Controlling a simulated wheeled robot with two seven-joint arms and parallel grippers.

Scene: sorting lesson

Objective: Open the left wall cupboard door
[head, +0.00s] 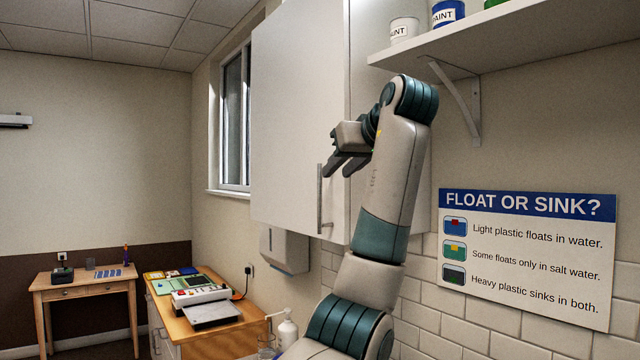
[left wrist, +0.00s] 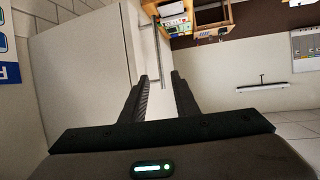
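The white wall cupboard door (head: 295,110) hangs on the wall in the middle of the head view and looks shut. Its vertical grey bar handle (head: 320,200) is near the door's lower right edge. My left gripper (head: 340,168) is open in front of the door, close to the handle's upper end. My right gripper is out of view.
A shelf (head: 500,40) with paint tins (head: 403,30) is at the upper right, close to my left arm. A white dispenser (head: 284,250) hangs below the cupboard. The space left of the door is free.

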